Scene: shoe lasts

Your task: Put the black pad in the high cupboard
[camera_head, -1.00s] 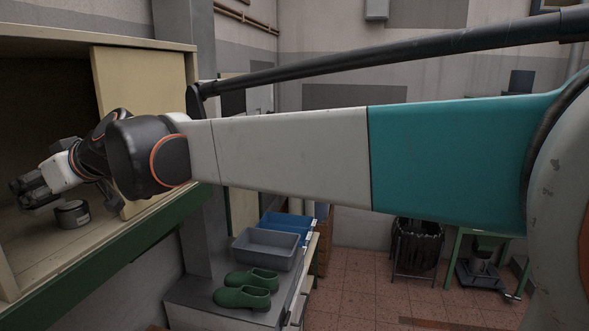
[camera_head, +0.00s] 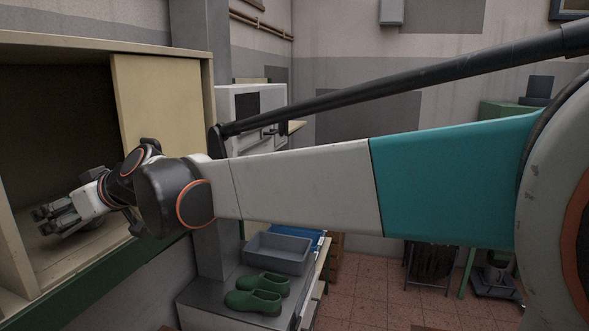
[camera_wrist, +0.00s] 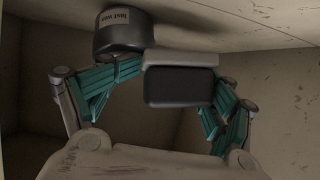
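The black pad (camera_wrist: 179,87), a dark block with rounded corners and a pale strip along one side, sits between my gripper's fingers in the wrist view. The finger links end right against its two sides, so it looks gripped; the fingertips are hidden. In the head view my gripper (camera_head: 56,218) is inside the open high cupboard (camera_head: 109,264), low over its floor. The pad cannot be made out there. In the wrist view the cupboard floor is at the top, close to the pad; I cannot tell whether they touch.
A dark tin labelled "last wax" (camera_wrist: 123,33) stands on the cupboard floor beside the pad. A pale sliding panel (camera_head: 158,100) covers the cupboard's right part. Below are a grey tub (camera_head: 277,254) and green clogs (camera_head: 257,295) on a metal-topped bench.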

